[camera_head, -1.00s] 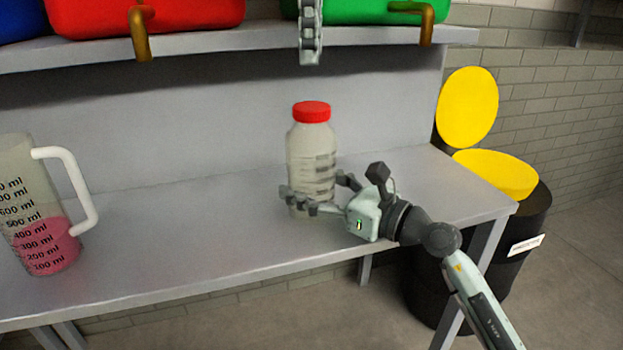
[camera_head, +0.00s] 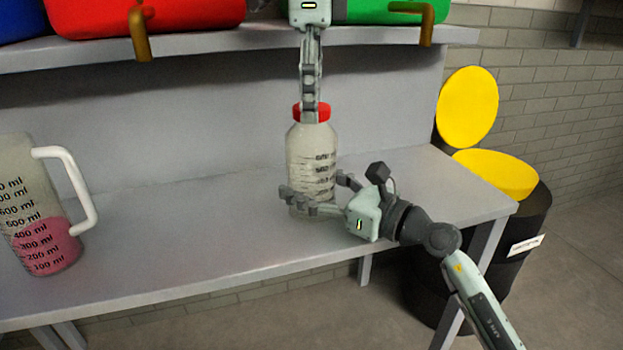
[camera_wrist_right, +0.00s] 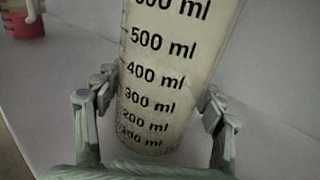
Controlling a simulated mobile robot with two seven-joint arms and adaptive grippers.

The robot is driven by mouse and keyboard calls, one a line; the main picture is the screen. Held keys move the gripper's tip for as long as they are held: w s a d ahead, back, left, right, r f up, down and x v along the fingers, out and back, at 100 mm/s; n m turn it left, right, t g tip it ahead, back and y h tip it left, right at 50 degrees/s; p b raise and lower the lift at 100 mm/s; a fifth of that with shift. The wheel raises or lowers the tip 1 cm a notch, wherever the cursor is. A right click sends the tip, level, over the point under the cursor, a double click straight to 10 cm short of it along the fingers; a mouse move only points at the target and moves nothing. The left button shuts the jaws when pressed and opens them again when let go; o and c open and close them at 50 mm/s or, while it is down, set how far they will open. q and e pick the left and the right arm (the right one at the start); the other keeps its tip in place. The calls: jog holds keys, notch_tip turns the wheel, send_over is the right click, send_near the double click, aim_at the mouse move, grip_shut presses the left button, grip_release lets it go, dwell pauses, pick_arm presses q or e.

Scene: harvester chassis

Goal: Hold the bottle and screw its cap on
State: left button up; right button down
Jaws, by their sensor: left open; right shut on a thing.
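The clear bottle (camera_head: 311,155) with black volume marks stands upright on the grey workbench. Its red cap (camera_head: 298,113) sits on the neck; I cannot tell how tightly. My right gripper (camera_head: 318,194) is shut around the lower part of the bottle. In the right wrist view, its fingers (camera_wrist_right: 158,105) press on both sides of the bottle (camera_wrist_right: 165,75). My left gripper (camera_head: 310,112) points straight down from above, and its fingers overlap the front of the cap. It is open, and contact with the cap cannot be made out.
A measuring jug (camera_head: 25,200) with pink liquid stands at the bench's left. Red (camera_head: 185,18) and green (camera_head: 375,14) canisters with brown taps sit on the shelf (camera_head: 230,37) above. A black bin (camera_head: 530,215) with a yellow lid stands right. The bench between jug and bottle is clear.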

pick_arm(q)
jog(key=shift+c, duration=0.3)
jog(key=c, duration=1.2)
jog(key=m, duration=0.5)
jog(key=shift+f+m, duration=0.1)
jog(key=shift+m, duration=0.2)
jog(key=m, duration=0.4)
jog(key=shift+m, duration=0.3)
jog(key=o, duration=1.3)
jog(key=shift+r, duration=2.35)
